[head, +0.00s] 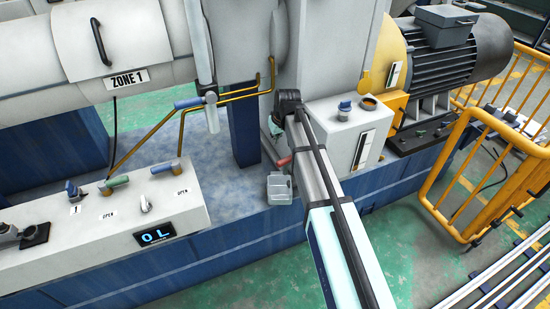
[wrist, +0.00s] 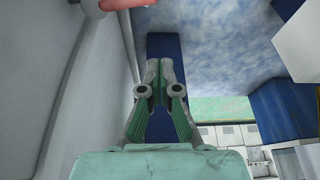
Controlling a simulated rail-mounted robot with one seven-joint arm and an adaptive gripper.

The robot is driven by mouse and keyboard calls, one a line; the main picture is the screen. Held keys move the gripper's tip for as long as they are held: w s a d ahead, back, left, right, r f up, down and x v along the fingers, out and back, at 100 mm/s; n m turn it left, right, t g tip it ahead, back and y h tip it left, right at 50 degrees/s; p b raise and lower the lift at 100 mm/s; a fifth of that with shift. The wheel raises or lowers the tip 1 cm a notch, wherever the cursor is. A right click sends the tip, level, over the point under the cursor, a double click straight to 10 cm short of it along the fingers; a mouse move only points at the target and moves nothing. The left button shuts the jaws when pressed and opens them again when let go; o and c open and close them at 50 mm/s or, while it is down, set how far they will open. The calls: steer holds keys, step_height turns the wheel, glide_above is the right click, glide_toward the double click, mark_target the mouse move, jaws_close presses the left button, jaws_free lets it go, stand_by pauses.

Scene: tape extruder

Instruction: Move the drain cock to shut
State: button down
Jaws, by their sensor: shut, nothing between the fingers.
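A red handle (head: 284,161), which looks like the drain cock's lever, shows in the head view just left of my arm, above a small clear container (head: 280,190). Its mount is mostly hidden, so I cannot tell its setting. In the wrist view a red handle (wrist: 122,4) shows at the top edge, cut off by the frame. My gripper (wrist: 159,66) is shut and empty, below that handle in the wrist picture and apart from it.
A grey machine wall (wrist: 60,80) runs close along the left in the wrist view. In the head view, a control panel (head: 110,215) with several levers stands left, a grey box (head: 345,125) right of my arm. Bent yellow pipes (head: 240,94) run above the blue base.

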mark_target(288, 160)
step_height(288, 160, down, 9)
steer(key=n+p, duration=0.1)
steer(key=p, duration=0.1)
steer(key=shift+f, duration=0.2)
stand_by(0.5)
steer(key=shift+s+a+n, duration=0.1)
steer(key=shift+n, duration=0.2)
